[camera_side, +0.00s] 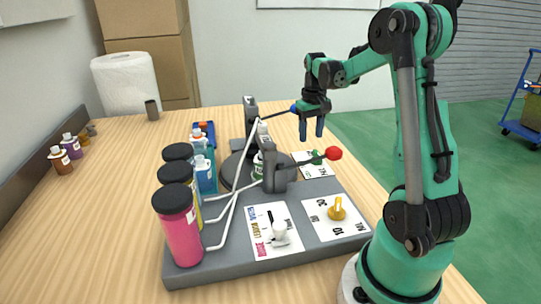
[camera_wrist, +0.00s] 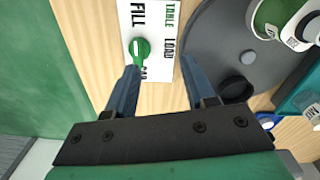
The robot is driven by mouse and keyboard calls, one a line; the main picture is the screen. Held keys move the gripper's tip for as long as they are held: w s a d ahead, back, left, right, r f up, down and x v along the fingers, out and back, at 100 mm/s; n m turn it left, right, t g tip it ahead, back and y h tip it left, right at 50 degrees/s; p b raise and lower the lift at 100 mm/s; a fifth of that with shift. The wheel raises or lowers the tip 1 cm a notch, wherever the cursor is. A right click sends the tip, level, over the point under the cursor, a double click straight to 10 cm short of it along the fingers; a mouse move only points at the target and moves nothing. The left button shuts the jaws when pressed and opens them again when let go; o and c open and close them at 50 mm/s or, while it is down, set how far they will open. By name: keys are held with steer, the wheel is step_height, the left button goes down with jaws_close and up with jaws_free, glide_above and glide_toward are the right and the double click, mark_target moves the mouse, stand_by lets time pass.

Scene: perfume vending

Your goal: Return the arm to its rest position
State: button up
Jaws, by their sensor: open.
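My gripper (camera_side: 312,127) hangs in the air above the far right side of the grey dispensing station (camera_side: 215,268), fingers pointing down. It is open and empty; in the wrist view its two blue fingers (camera_wrist: 158,85) are spread apart with nothing between them but the white FILL/LOAD card and wood. A green knob (camera_wrist: 139,48) on that card lies just beyond the left finger. My green arm stands at the right of the side view.
A lever with a red ball (camera_side: 333,153) and one with a blue ball (camera_side: 294,109) stick out near my gripper. Pink (camera_side: 180,240) and other bottles line the station's left. A dark turntable (camera_wrist: 215,45) carries a green-labelled bottle (camera_wrist: 275,18). A paper towel roll (camera_side: 126,82) stands behind.

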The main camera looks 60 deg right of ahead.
steer(key=a+r+n+t, duration=0.2)
steer(key=a+n+t, duration=0.1)
steer(key=a, duration=1)
steer(key=a+r+n+t, duration=0.2)
steer(key=a+n+t, duration=0.1)
steer(key=a, duration=1.1)
steer(key=shift+a+r+n+t, duration=0.15)
steer(key=shift+r+n+t, duration=0.15)
steer(key=shift+t, duration=0.4)
